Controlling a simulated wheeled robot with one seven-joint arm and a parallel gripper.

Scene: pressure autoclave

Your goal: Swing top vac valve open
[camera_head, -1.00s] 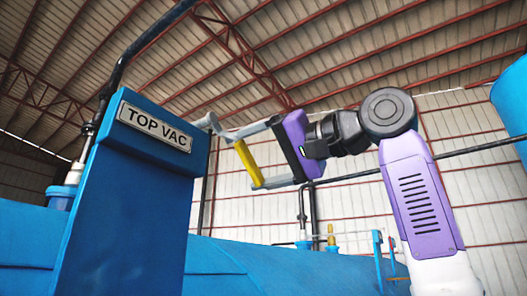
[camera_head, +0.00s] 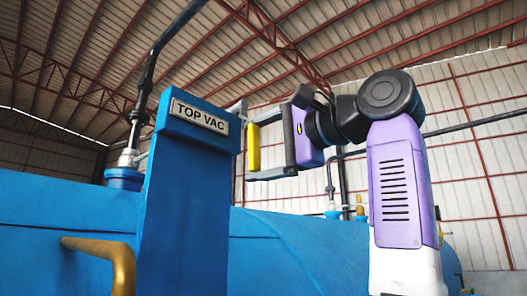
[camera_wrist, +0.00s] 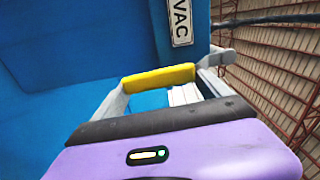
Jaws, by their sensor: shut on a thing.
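The top vac valve's yellow handle (camera_head: 253,153) shows on the right side of a blue post whose sign reads TOP VAC (camera_head: 200,116). It stands nearly upright in the head view. My gripper (camera_head: 252,144) is shut on it, with one grey finger at the upper end and one at the lower end. In the wrist view the yellow handle (camera_wrist: 158,77) spans between the two fingers. A grey lever piece (camera_wrist: 218,58) shows beside the right finger, close to the post. The valve body and most of the lever are hidden behind the post and my gripper.
The blue post (camera_head: 185,200) stands close to my gripper's left. A large blue vessel (camera_head: 290,250) lies below and behind. A yellow rail (camera_head: 105,247) is at lower left. A dark pipe (camera_head: 146,85) rises behind the post. Open air surrounds my arm at right.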

